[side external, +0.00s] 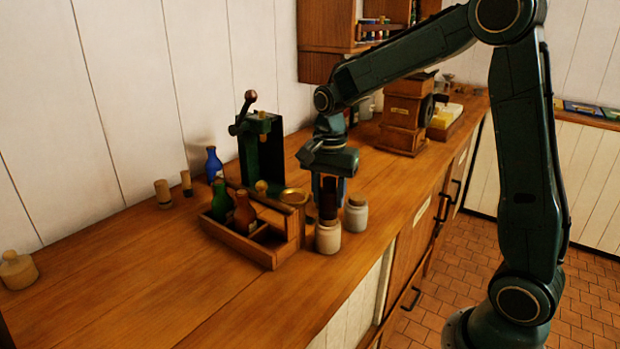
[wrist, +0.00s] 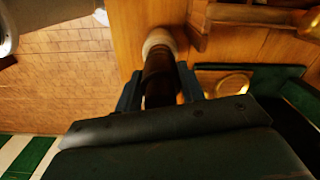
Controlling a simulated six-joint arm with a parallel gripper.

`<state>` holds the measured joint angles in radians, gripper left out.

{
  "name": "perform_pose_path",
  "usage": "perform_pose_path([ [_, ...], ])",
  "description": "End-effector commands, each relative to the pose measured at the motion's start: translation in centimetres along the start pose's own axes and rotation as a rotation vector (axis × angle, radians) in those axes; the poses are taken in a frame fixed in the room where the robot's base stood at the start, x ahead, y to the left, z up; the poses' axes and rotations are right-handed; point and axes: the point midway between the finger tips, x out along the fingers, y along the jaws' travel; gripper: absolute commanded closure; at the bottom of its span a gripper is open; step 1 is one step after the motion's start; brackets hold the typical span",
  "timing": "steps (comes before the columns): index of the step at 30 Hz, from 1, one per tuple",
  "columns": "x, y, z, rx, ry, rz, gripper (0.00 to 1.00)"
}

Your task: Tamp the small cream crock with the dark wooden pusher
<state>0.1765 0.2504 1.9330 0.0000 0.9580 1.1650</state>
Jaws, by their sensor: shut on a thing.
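My gripper (side external: 329,196) is shut on the dark wooden pusher (side external: 328,208) and holds it upright above the counter. In the wrist view the pusher (wrist: 160,78) runs between my two fingers, away from the camera. The small cream crock (side external: 328,238) stands on the counter directly under the pusher. The pusher's lower end is at the crock's mouth; I cannot tell how far inside it is. In the wrist view, the crock's pale rim (wrist: 157,37) shows around the pusher's far end, and the rest of the crock is hidden.
A second pale crock (side external: 356,217) with a stopper stands close by on the right. A dark green press (side external: 262,150) stands farther back.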

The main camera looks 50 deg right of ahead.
Motion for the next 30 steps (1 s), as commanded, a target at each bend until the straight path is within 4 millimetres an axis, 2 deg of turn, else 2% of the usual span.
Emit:
perform_pose_path([
  [30,1.0,-0.01,0.0,0.0,-0.001,0.001,0.88],
])
